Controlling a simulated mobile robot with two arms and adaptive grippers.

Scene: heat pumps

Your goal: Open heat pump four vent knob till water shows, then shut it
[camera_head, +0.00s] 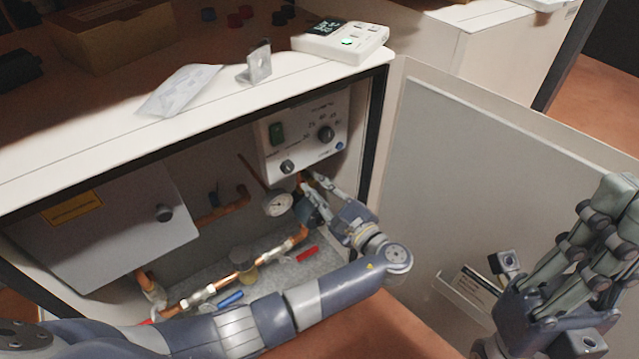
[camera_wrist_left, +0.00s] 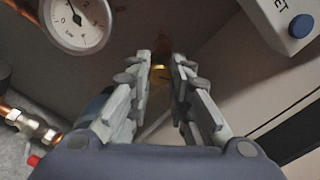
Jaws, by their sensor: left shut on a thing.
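The heat pump cabinet (camera_head: 225,100) stands open, with copper pipes, a gauge (camera_head: 278,204) and a control panel (camera_head: 305,135) inside. My left gripper (camera_head: 309,182) reaches under the panel, right of the gauge. In the left wrist view my left gripper (camera_wrist_left: 163,60) has its fingertips close around a small brass piece (camera_wrist_left: 160,68), likely the vent knob, and is shut on it. The fingers hide most of it, and I cannot tell its turn. I can make out no water there. My right gripper (camera_head: 603,225) looks open and empty, before the cabinet door.
The open cabinet door (camera_head: 480,160) stands to the right. Valves with a blue handle (camera_head: 231,299) and a red handle (camera_head: 307,254) sit low inside. A plastic bag (camera_head: 180,90), a metal bracket (camera_head: 256,63) and a white device (camera_head: 341,41) lie on top.

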